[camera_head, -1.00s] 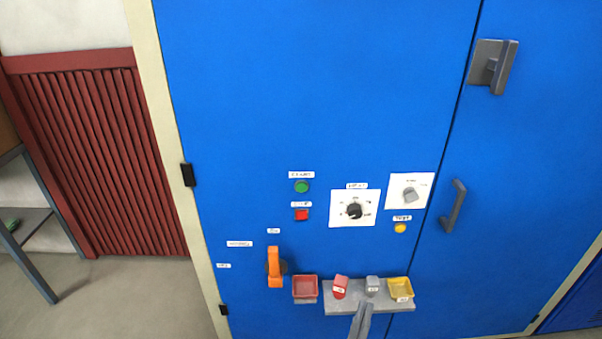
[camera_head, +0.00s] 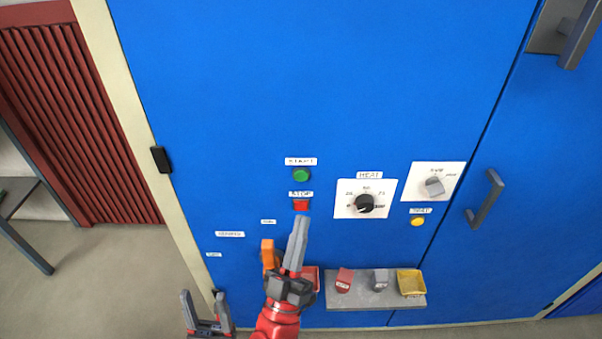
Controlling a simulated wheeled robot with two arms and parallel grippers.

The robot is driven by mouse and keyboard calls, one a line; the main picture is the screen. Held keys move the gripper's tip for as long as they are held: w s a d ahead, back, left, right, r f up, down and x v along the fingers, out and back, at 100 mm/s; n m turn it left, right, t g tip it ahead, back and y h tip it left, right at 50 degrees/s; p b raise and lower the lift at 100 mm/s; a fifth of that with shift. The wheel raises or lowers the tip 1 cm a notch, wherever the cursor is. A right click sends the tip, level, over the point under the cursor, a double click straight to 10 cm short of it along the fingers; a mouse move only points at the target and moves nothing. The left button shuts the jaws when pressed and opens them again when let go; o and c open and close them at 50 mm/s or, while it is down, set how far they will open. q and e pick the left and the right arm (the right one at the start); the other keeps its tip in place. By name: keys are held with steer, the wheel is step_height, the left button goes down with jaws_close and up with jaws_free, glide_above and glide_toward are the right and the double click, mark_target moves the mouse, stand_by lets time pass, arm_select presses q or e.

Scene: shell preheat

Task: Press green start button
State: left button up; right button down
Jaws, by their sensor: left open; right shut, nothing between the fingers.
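The green start button (camera_head: 302,175) is on the blue cabinet door, under its white label and above the red stop button (camera_head: 301,206). My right gripper (camera_head: 299,222) is shut and empty. Its tips point up and appear just below the stop button in the picture; the distance to the door is hard to tell. My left gripper (camera_head: 205,299) is open and empty at the bottom, left of the right one and well below the start button. Nothing hides the start button.
A heat dial (camera_head: 365,205), a grey selector (camera_head: 434,187) and a yellow button (camera_head: 417,221) are right of the buttons. An orange handle (camera_head: 268,253) is partly behind my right gripper. A grey shelf (camera_head: 375,301) holds a yellow bin (camera_head: 411,283).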

mark_target(301, 175)
steer(key=shift+w+b, duration=2.45)
steer(key=shift+w, duration=2)
steer(key=shift+w, duration=0.4)
